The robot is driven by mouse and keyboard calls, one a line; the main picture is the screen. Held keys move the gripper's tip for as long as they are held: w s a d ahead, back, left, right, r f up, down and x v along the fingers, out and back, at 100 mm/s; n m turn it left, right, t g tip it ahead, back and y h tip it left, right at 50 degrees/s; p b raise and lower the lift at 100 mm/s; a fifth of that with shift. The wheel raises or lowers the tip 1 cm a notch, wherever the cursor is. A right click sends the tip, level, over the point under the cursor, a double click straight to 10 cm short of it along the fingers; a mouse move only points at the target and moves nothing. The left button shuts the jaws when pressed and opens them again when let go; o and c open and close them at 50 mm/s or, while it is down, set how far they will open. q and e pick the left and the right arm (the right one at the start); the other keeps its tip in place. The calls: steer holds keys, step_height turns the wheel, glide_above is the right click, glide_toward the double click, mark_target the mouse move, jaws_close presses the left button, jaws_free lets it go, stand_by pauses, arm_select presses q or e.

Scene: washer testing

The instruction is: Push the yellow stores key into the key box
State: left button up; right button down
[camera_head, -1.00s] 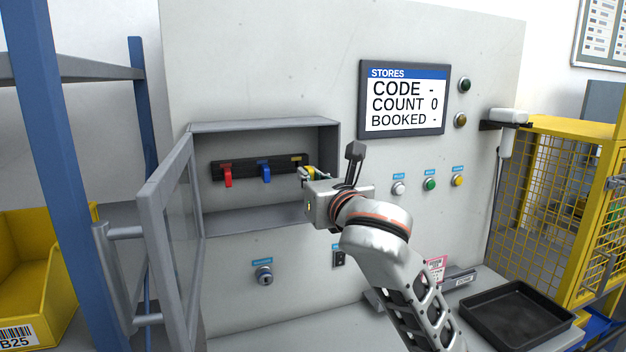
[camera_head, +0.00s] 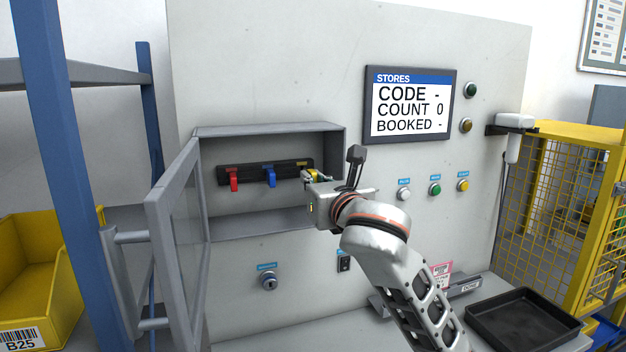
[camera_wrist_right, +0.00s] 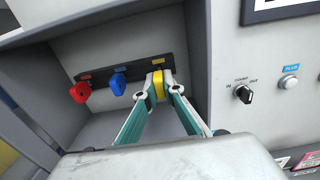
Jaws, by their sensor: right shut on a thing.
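The yellow stores key (camera_wrist_right: 158,84) shows between the fingertips of my right gripper (camera_wrist_right: 158,92) in the right wrist view. In the head view my right gripper (camera_head: 309,178) reaches into the open key box (camera_head: 262,220), and only a bit of the yellow key (camera_head: 314,175) shows there. The gripper is shut on the key at the right end of the black key strip (camera_wrist_right: 110,73). Whether the key is fully seated cannot be told. A red key (camera_head: 234,180) and a blue key (camera_head: 269,177) hang on the strip to the left. My left gripper is not in view.
The key box door (camera_head: 178,240) stands open to the left. A stores screen (camera_head: 408,105) and buttons are on the panel to the right. A black tray (camera_head: 525,318) lies at lower right, and a yellow bin (camera_head: 35,270) is at the left.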

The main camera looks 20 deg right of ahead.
steer(key=shift+w, duration=0.1)
stand_by(0.3)
steer(key=shift+w, duration=0.15)
steer(key=shift+w, duration=0.35)
steer(key=shift+w, duration=0.15)
stand_by(0.7)
steer(key=shift+w, duration=0.2)
stand_by(0.6)
steer(key=shift+w, duration=0.4)
steer(key=shift+w, duration=0.5)
stand_by(0.4)
